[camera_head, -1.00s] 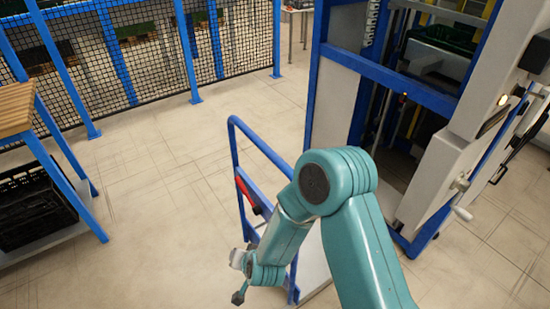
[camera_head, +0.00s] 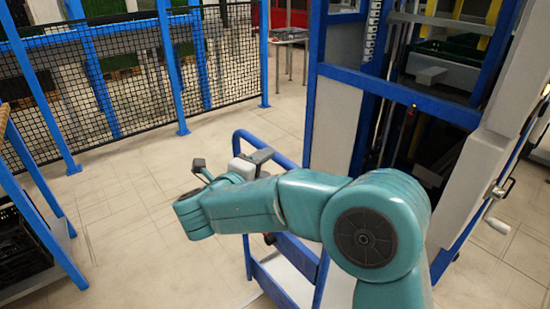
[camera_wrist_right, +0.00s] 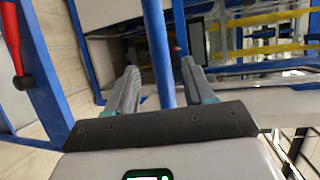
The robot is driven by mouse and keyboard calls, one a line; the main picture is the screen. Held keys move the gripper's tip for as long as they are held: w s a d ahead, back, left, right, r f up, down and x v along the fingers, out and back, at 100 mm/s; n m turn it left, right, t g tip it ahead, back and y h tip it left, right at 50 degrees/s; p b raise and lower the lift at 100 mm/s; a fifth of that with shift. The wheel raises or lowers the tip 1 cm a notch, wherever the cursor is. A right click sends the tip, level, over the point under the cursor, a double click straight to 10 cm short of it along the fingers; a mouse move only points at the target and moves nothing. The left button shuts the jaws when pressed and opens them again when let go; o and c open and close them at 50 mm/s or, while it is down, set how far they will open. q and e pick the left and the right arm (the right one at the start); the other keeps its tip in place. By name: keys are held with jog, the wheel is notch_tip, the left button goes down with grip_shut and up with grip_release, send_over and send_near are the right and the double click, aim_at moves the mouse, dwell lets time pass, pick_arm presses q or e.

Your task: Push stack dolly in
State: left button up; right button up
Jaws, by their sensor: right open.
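The stack dolly (camera_head: 320,280) stands on the floor in front of the tall blue-framed machine (camera_head: 395,93). It has a blue tubular handle frame and a pale platform, and my right arm hides much of it. My right gripper (camera_head: 263,156) is at the top of the dolly's handle. In the right wrist view my right gripper (camera_wrist_right: 160,82) is open, its two grey fingers on either side of a blue bar (camera_wrist_right: 158,45) of the handle. I cannot tell whether they touch it. My left gripper is not in view.
A black mesh fence with blue posts (camera_head: 175,70) runs along the back left. A rack with black crates (camera_head: 20,245) stands at the left edge. A hand crank (camera_head: 498,192) sticks out from the machine's right side. The floor left of the dolly is clear.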

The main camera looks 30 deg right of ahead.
aim_at(274, 159)
jog(key=x, duration=0.6)
jog(key=shift+w+d, duration=0.1)
jog(key=shift+d, duration=0.25)
grip_shut()
